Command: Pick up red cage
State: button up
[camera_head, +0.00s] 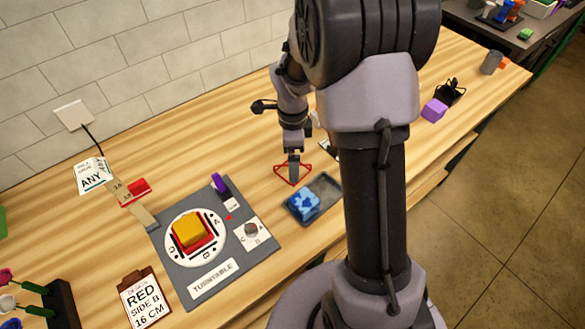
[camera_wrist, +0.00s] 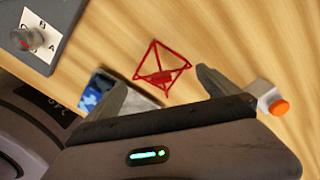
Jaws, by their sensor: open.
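The red cage (camera_head: 282,174) is a thin red wire frame on the wooden table, beside the grey tray. In the wrist view the red cage (camera_wrist: 160,73) lies beyond and between my fingertips, with a small solid red part inside its frame. My gripper (camera_head: 293,180) points down at the cage in the head view and hides part of it. In the wrist view my gripper (camera_wrist: 162,84) is open and its two fingers are spread apart. Nothing shows between the fingers except the cage below. I cannot tell whether a finger touches it.
A grey tray (camera_head: 325,187) holds a blue patterned block (camera_head: 303,203) close by. The turntable board (camera_head: 178,282) with a yellow block (camera_head: 189,230) is to the left. A grey block with an orange button (camera_wrist: 278,106) stands right of the cage in the wrist view.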

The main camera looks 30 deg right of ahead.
notch_tip(320, 180, down, 2)
jog(key=shift+r, duration=0.15)
jog(key=shift+c, duration=1.3)
jog(key=c, duration=0.8)
